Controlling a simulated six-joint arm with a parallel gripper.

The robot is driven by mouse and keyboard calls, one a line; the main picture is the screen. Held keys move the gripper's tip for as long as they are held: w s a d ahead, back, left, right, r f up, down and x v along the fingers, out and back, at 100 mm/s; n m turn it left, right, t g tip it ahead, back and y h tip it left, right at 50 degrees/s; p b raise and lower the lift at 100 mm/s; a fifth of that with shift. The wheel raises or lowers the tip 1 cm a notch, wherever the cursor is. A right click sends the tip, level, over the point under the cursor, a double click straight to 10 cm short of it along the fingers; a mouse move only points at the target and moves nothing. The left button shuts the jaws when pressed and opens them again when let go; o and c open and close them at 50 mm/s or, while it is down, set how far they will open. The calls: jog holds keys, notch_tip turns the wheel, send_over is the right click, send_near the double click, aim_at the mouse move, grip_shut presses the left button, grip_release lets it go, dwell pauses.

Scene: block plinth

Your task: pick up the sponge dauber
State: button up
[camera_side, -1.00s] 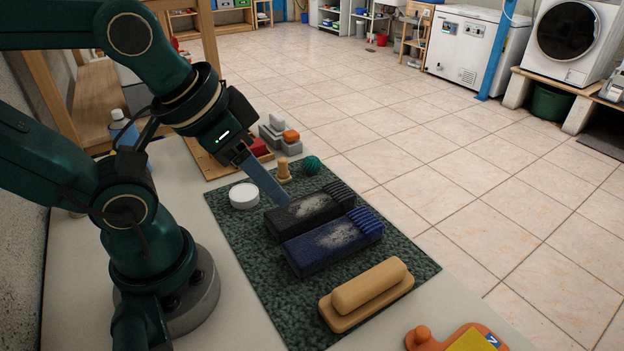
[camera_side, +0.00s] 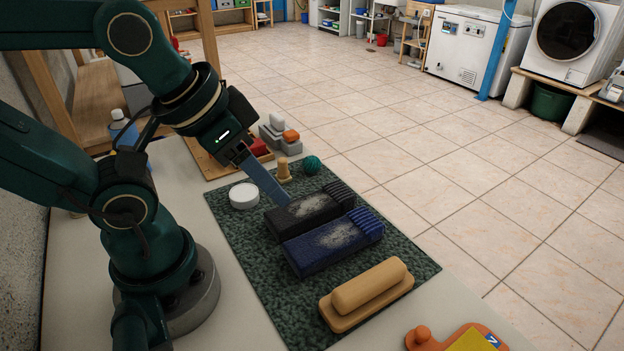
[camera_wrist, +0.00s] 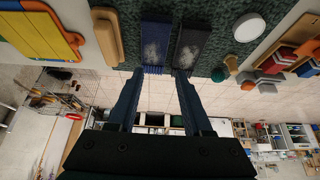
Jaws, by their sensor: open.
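I take the sponge dauber (camera_side: 284,170) to be the small tan upright piece with a narrow waist, standing on the dark green mat (camera_side: 258,290) near its far end. It shows in the wrist view (camera_wrist: 231,64) at right of the fingers. My gripper (camera_side: 287,203) is open, tilted down, its fingertips apart from the dauber. In the side view they appear over or beside the black brush-like block (camera_side: 308,211); whether they touch it I cannot tell. In the wrist view the two fingers (camera_wrist: 161,73) are spread with nothing between them.
A blue block (camera_side: 333,243) lies beside the black one. A tan handled piece (camera_side: 368,288) lies nearer. A white round tub (camera_side: 243,195) and a teal ball (camera_side: 311,165) flank the dauber. Grey blocks (camera_side: 270,135) stand behind. An orange board (camera_side: 450,338) lies at front right.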

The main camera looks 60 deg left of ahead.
jog(key=shift+o, duration=1.3)
